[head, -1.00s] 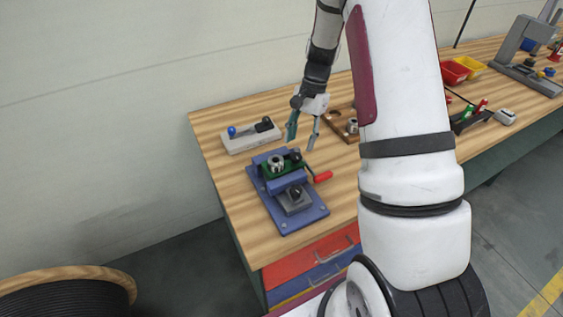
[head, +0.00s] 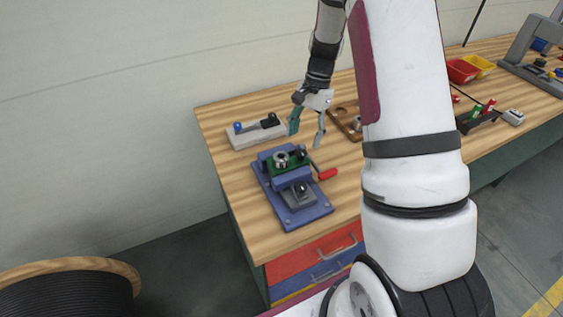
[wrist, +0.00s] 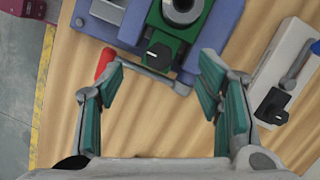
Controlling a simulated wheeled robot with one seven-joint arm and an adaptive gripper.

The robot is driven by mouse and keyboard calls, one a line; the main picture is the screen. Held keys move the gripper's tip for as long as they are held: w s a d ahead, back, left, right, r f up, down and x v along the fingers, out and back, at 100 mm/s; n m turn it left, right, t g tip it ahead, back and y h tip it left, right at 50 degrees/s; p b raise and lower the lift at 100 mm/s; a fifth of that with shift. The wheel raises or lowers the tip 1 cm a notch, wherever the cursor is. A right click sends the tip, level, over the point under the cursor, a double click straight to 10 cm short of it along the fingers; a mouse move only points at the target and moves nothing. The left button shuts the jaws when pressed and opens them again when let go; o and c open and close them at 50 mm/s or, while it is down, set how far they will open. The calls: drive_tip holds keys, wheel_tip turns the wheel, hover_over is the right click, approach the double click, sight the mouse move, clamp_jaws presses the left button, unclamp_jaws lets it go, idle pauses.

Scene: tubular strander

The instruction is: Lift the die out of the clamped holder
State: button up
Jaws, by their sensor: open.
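The die (head: 281,157) is a small grey metal ring seated in the green holder (head: 299,155) of a blue clamp fixture (head: 290,212) on the bench. In the wrist view the die (wrist: 182,8) shows at the top edge, partly cut off, with a dark round hole, and the green holder (wrist: 168,42) lies around it. My gripper (head: 307,141) is open and empty above the bench, behind the fixture in the head view. In the wrist view its teal-padded fingers (wrist: 164,80) are spread wide, with the die beyond their tips.
A wooden tray (head: 345,122) stands right of my gripper. Red and yellow bins (head: 463,71) stand farther right.

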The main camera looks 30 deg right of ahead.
drive_tip(key=s+a+r+m+t+h+p, duration=0.1)
drive_tip(key=a+r+m+t+h+p, duration=0.15)
drive_tip(key=a+r+m, duration=0.55)
drive_tip(key=n, duration=0.1)
hover_over(281, 156)
drive_tip(key=shift+g, duration=0.45)
drive_tip(key=f, duration=0.7)
drive_tip(key=shift+s+f+b, duration=0.2)
drive_tip(key=shift+f+b, duration=0.05)
drive_tip(key=shift+b, duration=0.15)
drive_tip(key=shift+w+f+p, duration=0.2)
drive_tip(key=shift+f+p, duration=0.25)
drive_tip(key=shift+f, duration=2.05)
clamp_jaws()
